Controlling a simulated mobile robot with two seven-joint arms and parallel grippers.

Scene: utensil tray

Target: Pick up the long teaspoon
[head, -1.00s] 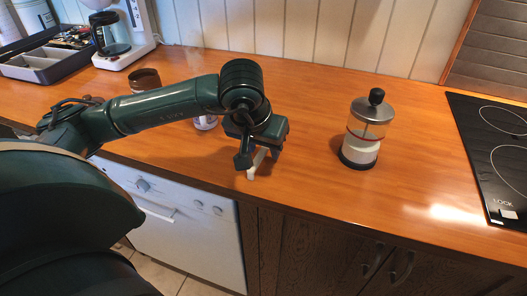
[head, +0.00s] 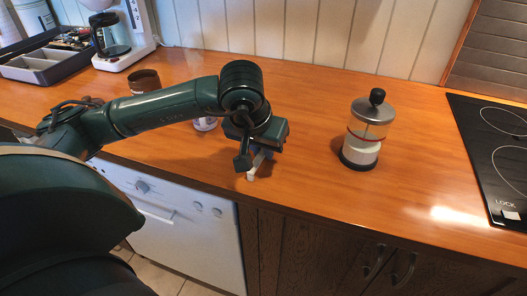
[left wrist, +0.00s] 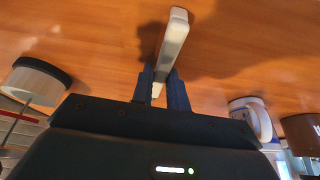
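My left gripper (head: 256,163) is low over the counter near its front edge, fingers pointing down. The left wrist view shows its two dark blue fingers (left wrist: 163,92) close on either side of a long pale piece, which looks like the handle of the long teaspoon (left wrist: 172,42). The teaspoon's pale end also shows below the fingers in the head view (head: 252,173). Its bowl is not clearly seen. I cannot tell whether the teaspoon touches the counter. My right gripper is not in view.
A glass and metal coffee press (head: 366,135) stands right of the gripper. A dark brown jar (head: 144,80) and a white cup-like item (head: 205,124) are behind my left arm. A grey utensil tray (head: 50,72) and coffee maker (head: 125,45) are far left. A black hob (head: 490,125) is right.

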